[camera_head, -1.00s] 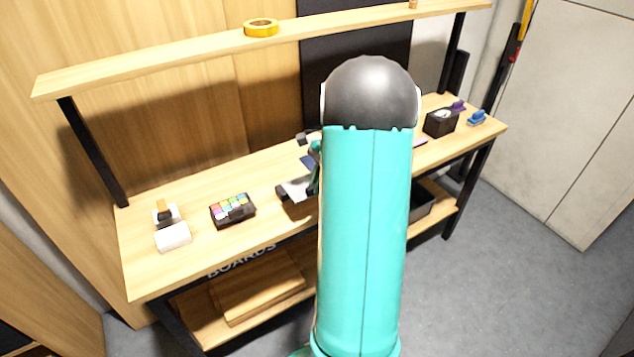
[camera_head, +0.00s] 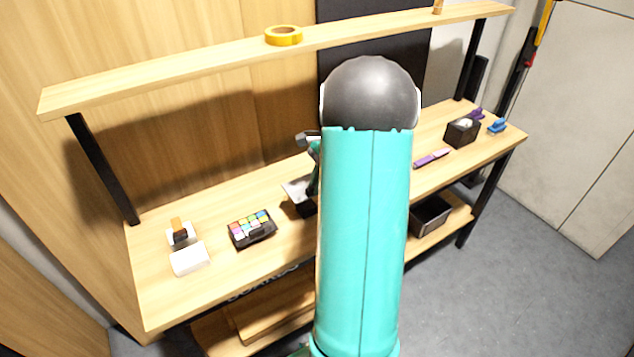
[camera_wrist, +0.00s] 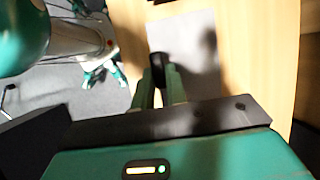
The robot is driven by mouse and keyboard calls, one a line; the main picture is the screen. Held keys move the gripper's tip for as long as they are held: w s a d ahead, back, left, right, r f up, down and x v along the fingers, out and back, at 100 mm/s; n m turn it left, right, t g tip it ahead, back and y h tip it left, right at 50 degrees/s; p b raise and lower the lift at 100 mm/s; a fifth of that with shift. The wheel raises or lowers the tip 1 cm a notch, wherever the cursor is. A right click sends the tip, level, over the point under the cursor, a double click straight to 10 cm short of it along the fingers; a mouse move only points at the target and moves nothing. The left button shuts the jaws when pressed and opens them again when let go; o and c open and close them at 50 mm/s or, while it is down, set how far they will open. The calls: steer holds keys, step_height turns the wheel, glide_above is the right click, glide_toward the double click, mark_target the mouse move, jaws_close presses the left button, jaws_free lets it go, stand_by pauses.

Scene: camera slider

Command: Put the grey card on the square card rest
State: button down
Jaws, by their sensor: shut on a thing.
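The grey card (camera_wrist: 190,60) shows in the wrist view as a flat pale grey panel beyond my fingertips, with a dark shadow on it. In the head view its pale edge (camera_head: 296,190) shows just left of my arm, over the bench. My gripper (camera_wrist: 160,80) is shut on a small dark part that appears to belong to the grey card. In the head view my arm hides most of the gripper and part of the card. Dark pieces show below the card, but I cannot tell what they are. I cannot make out the square card rest for certain.
On the wooden bench (camera_head: 215,295), a black box of coloured blocks (camera_head: 252,229), a white block (camera_head: 189,259) and a small stand (camera_head: 180,236) are at left. A purple pen (camera_head: 432,159) and black dispenser (camera_head: 462,132) are at right. A shelf (camera_head: 180,66) with yellow tape (camera_head: 284,36) runs above.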

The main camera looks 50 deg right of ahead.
steer(key=shift+w+a, duration=0.1)
steer(key=shift+w, duration=0.2)
steer(key=shift+s+f, duration=0.2)
steer(key=shift+f, duration=2.9)
steer(key=shift+f, duration=0.35)
steer(key=c, duration=1.3)
jaws_free()
steer(key=shift+c, duration=0.2)
steer(key=shift+r, duration=1.45)
steer(key=shift+r, duration=0.1)
